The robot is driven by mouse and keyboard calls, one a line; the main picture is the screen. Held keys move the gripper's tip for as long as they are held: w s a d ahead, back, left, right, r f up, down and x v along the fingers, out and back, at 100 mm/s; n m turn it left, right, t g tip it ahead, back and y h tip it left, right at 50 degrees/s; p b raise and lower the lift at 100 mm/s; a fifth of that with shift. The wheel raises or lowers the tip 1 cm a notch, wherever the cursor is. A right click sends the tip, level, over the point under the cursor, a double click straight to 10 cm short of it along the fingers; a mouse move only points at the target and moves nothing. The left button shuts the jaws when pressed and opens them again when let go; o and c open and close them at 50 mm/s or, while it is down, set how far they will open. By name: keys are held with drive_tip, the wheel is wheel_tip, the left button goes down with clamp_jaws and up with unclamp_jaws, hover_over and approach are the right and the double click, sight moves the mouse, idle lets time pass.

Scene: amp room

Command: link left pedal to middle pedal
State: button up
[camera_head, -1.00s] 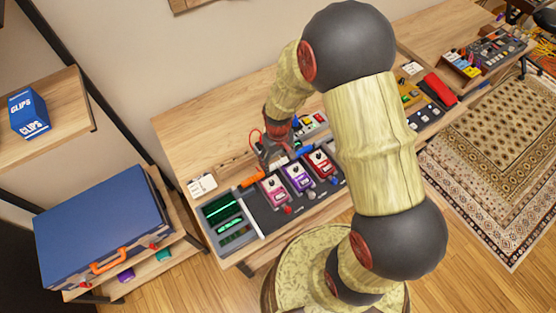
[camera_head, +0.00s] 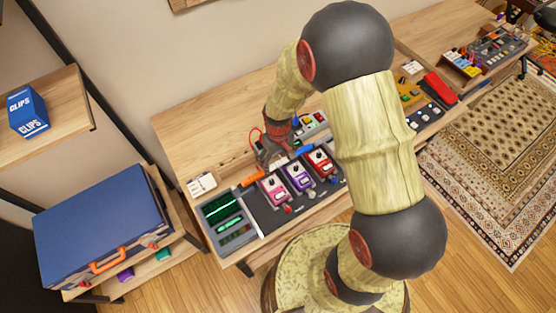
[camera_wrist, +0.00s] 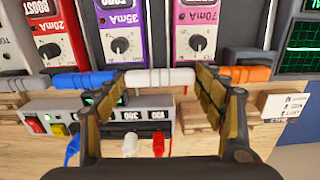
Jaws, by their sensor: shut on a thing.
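In the head view the pink left pedal (camera_head: 274,190), purple middle pedal (camera_head: 298,178) and red right pedal (camera_head: 320,162) stand in a row on a dark board. The wrist view shows them reversed: pink (camera_wrist: 197,35), purple (camera_wrist: 120,35) and red (camera_wrist: 50,40). My gripper (camera_head: 276,160) is behind the pink and purple pedals. In the wrist view my gripper (camera_wrist: 166,76) is shut on a white patch link (camera_wrist: 160,79), one finger at each end. The link lies along the pedals' back edge; whether it is plugged in, I cannot tell.
An orange link (camera_wrist: 243,73) and a blue link (camera_wrist: 84,80) flank the white one closely. A grey power box (camera_wrist: 110,115) with coloured plugs lies close by. A green-screened unit (camera_head: 224,222) stands left of the pedals.

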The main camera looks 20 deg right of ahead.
drive_tip(key=o, duration=1.2)
drive_tip(key=o, duration=0.3)
drive_tip(key=shift+r+p, duration=2.5)
drive_tip(key=shift+r, duration=1)
